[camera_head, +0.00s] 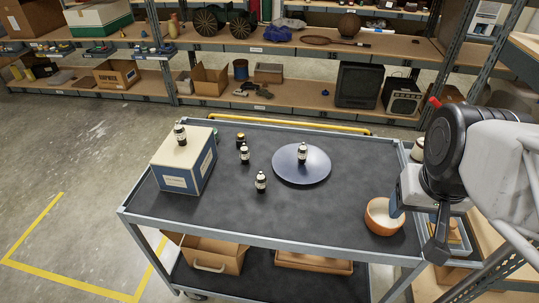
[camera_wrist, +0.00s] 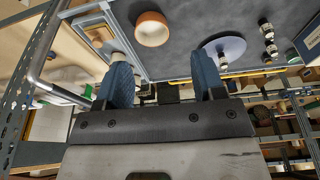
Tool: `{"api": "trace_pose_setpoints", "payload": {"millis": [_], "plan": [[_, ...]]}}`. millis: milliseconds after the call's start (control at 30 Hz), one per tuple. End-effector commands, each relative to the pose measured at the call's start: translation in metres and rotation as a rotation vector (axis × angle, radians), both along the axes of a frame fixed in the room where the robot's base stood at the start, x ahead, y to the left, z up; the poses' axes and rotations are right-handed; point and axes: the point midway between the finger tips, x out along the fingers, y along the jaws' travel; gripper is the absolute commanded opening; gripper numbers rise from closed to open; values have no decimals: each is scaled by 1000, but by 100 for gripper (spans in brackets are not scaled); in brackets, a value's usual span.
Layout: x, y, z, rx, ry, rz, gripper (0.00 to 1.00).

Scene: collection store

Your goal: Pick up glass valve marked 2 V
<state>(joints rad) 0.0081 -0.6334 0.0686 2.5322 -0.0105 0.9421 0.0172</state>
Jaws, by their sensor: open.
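Several small dark glass valves with pale labels stand upright on the cart (camera_head: 340,205). One valve (camera_head: 180,135) is on top of a blue-and-cream box, one (camera_head: 302,154) is on a round blue-grey plate (camera_head: 290,175), and others (camera_head: 244,155) (camera_head: 260,182) stand on the dark mat. A further dark jar-like piece (camera_head: 240,139) is behind them. The markings are too small to read, so I cannot tell which is 2 V. My gripper (camera_wrist: 162,78) is open and empty, with blue fingers, at the cart's right end, apart from all valves.
An orange-brown bowl (camera_head: 383,219) stands at the cart's right, close to my gripper. The blue-and-cream box (camera_head: 186,166) is at the left. A yellow bar (camera_head: 290,125) runs along the far edge. Loaded shelves (camera_head: 300,95) stand behind. The mat's front middle is clear.

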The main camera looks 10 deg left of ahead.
Motion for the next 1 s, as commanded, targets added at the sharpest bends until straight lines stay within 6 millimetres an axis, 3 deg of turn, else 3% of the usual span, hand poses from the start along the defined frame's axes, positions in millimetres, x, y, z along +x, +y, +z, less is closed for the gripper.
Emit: {"api": "trace_pose_setpoints", "payload": {"millis": [667, 1000], "plan": [[3, 3, -2, 17, 11, -9, 68], [30, 39, -29, 206, 130, -119, 68]]}}
